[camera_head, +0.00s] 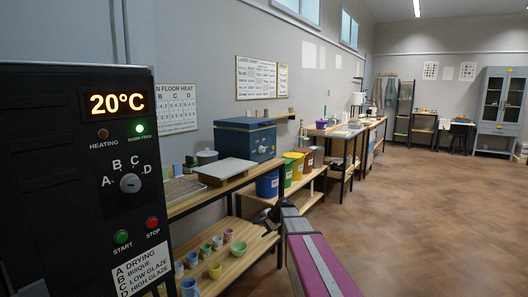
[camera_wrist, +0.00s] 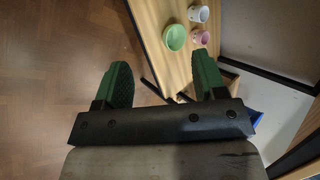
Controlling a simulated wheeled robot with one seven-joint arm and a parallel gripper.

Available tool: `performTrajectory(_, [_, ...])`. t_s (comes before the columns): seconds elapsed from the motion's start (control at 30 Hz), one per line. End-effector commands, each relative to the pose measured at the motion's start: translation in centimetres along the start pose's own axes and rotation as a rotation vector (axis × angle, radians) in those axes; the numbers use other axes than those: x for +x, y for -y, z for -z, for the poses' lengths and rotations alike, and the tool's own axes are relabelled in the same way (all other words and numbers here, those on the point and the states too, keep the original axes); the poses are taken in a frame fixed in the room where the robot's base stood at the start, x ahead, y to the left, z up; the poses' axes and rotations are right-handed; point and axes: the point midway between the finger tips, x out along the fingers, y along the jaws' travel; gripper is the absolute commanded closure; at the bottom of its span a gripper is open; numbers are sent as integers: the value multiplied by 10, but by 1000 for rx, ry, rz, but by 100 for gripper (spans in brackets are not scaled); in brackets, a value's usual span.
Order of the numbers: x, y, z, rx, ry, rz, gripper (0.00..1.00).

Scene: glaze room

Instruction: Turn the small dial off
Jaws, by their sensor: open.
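A small round grey dial (camera_head: 130,183) sits on the black control panel (camera_head: 70,215) at the left of the head view, with the letters A, B, C and D around it. I cannot tell for sure which letter it points to. My gripper (camera_wrist: 163,78) is open and empty in the wrist view, beside a wooden shelf. In the head view my gripper (camera_head: 268,216) is low, right of the panel and apart from both dials.
The panel display (camera_head: 118,105) reads 20°C, with a lit green lamp (camera_head: 139,128) below. Green start (camera_head: 121,237) and red stop (camera_head: 152,223) buttons sit under the dial. A wooden shelf (camera_head: 245,262) holds several cups and bowls. The brown floor (camera_head: 420,210) at right is clear.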

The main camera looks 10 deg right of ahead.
Motion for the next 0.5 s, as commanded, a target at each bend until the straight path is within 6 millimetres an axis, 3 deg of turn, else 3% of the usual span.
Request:
performTrajectory(0.03, [-6, 39, 44, 90, 4, 90, 35])
performTrajectory(0.17, [-46, 124, 119, 339, 62, 331, 35])
performTrajectory(0.3, [-108, 203, 195, 575, 167, 566, 35])
performTrajectory(0.4, [-150, 244, 234, 700, 248, 693, 35])
performTrajectory(0.5, [-181, 268, 259, 781, 314, 774, 35])
